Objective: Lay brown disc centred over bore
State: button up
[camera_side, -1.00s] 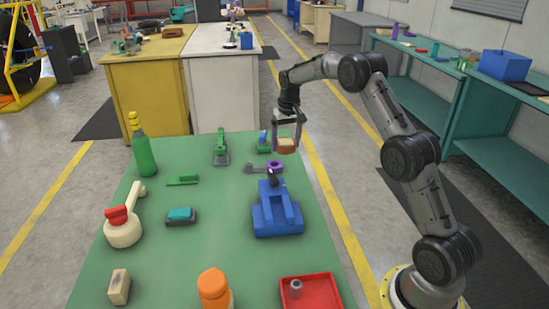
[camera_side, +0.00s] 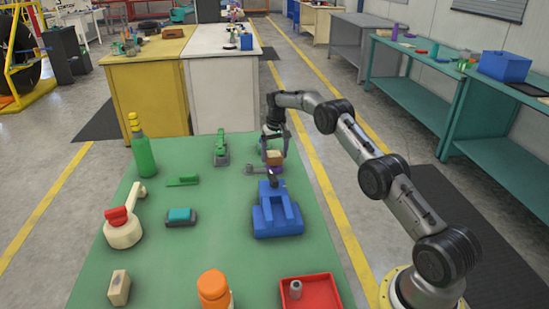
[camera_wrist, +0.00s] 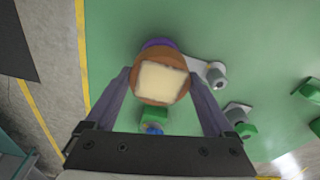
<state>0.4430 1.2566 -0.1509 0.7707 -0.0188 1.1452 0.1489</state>
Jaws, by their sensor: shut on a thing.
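The brown disc (camera_wrist: 164,54) has a cream square block on top and is held between my gripper's fingers (camera_wrist: 160,88). In the side view my gripper (camera_side: 274,150) holds the disc (camera_side: 274,159) low over the purple ring (camera_side: 277,170) at the table's far right. In the wrist view the purple ring (camera_wrist: 156,43) shows only as a rim past the disc's upper edge, so the two look offset there. The disc covers the ring's bore. I cannot tell whether disc and ring touch.
A grey link with an upright post (camera_wrist: 216,74) lies right beside the ring. A blue fixture (camera_side: 277,212) stands nearer the camera. A green clamp (camera_side: 221,150) and green bottle (camera_side: 142,150) stand to the left. A red tray (camera_side: 311,292) is at the near right.

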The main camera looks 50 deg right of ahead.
jog(key=shift+f, duration=0.7)
jog(key=o, duration=1.6)
jog(key=shift+f, duration=0.2)
jog(key=shift+c, duration=0.2)
jog(key=shift+r, duration=0.1)
